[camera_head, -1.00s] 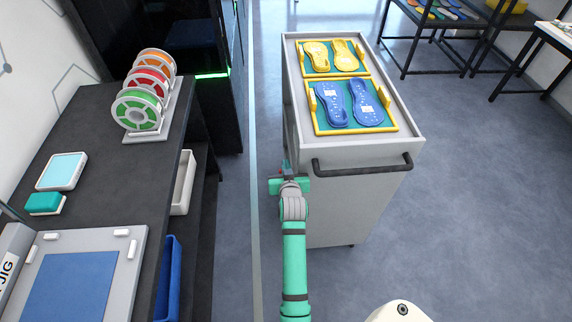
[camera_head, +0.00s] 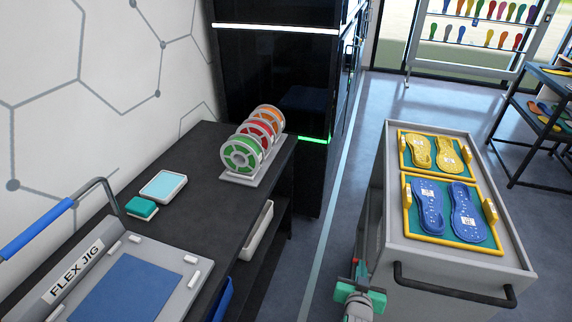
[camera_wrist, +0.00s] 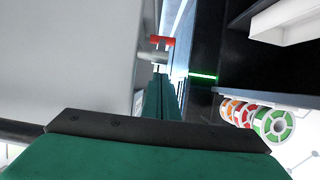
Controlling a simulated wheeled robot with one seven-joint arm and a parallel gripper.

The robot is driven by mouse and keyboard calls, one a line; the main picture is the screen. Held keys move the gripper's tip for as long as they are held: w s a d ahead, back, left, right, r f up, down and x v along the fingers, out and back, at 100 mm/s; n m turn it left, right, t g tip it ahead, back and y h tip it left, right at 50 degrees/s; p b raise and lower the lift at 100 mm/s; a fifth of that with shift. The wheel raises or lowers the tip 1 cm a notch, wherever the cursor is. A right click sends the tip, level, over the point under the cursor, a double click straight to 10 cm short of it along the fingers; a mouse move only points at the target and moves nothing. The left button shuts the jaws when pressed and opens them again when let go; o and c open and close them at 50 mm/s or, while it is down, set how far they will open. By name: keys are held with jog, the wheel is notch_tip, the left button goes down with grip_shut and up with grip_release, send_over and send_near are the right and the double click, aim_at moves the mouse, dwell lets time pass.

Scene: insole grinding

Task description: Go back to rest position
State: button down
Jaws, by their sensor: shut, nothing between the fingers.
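My gripper (camera_head: 357,277) shows at the bottom of the head view, beside the left side of the grey cart and low against it. In the wrist view its green fingers (camera_wrist: 165,98) lie close together, shut and empty. The cart (camera_head: 458,258) carries two yellow-framed trays, one with a pair of yellow insoles (camera_head: 436,153) and one with a pair of blue insoles (camera_head: 447,208). All insoles lie flat in their trays. Most of my arm is below the head view's lower edge.
A dark workbench (camera_head: 204,204) stands at the left with filament spools (camera_head: 240,155), a scale (camera_head: 163,186) and a flex jig (camera_head: 125,285). A black cabinet (camera_head: 285,85) stands behind it. A strip of open floor (camera_head: 333,200) lies between bench and cart. A rack (camera_head: 540,120) stands at the right.

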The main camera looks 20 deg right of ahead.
jog(key=s+a+f+n+t+y, duration=0.1)
jog(key=s+a+f+n+y, duration=0.3)
jog(key=a, duration=0.7)
jog(key=s+a+f+t+h, duration=0.1)
jog(key=s+a, duration=0.5)
jog(key=a, duration=0.5)
jog(key=s+a+r+n+t+y, duration=0.1)
jog(key=s+a+r+y, duration=0.1)
jog(key=s+a, duration=0.5)
jog(key=s+a+r+n+t+y, duration=0.1)
jog(key=s+a+r+n+y, duration=0.1)
jog(key=s+a+r, duration=0.3)
jog(key=s+a+y, duration=0.1)
jog(key=s+a, duration=0.2)
jog(key=s, duration=0.2)
jog(key=shift+s+r+t, duration=0.3)
jog(key=shift+s, duration=0.05)
